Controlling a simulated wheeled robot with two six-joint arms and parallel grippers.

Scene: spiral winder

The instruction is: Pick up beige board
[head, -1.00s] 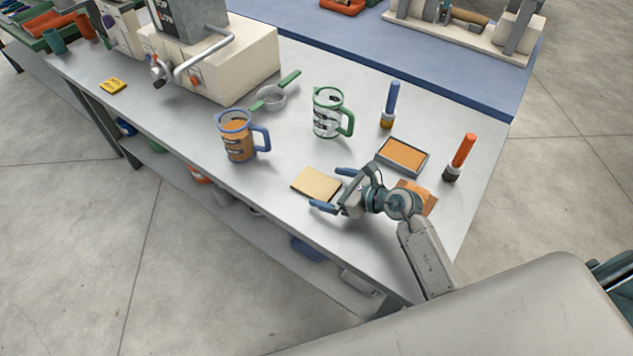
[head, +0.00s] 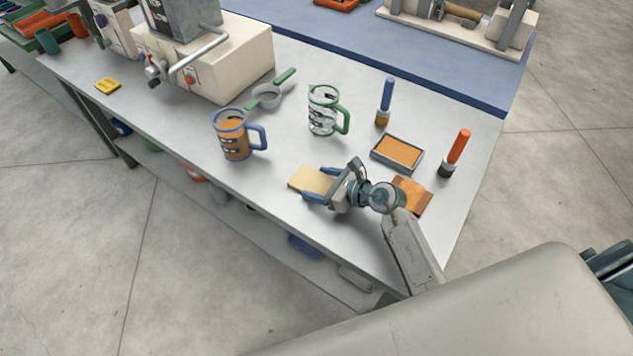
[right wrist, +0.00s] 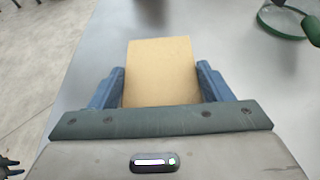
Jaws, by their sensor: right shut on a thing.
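The beige board (head: 306,180) is a flat, thin rectangle near the front edge of the grey table in the head view. My right gripper (head: 313,183) is at its right end, with its blue fingers shut on the board's two sides. In the right wrist view the board (right wrist: 161,68) sticks out forward between the fingers of my right gripper (right wrist: 161,88). The board looks level and at or very near the table top; I cannot tell whether it touches it.
A blue-handled measuring jug (head: 233,135) and a green-handled jug (head: 323,110) stand behind the board. An orange pad in a grey tray (head: 397,152), a blue-handled brush (head: 385,100), an orange-handled brush (head: 455,152) and a brown-orange board (head: 412,195) lie or stand to the right.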

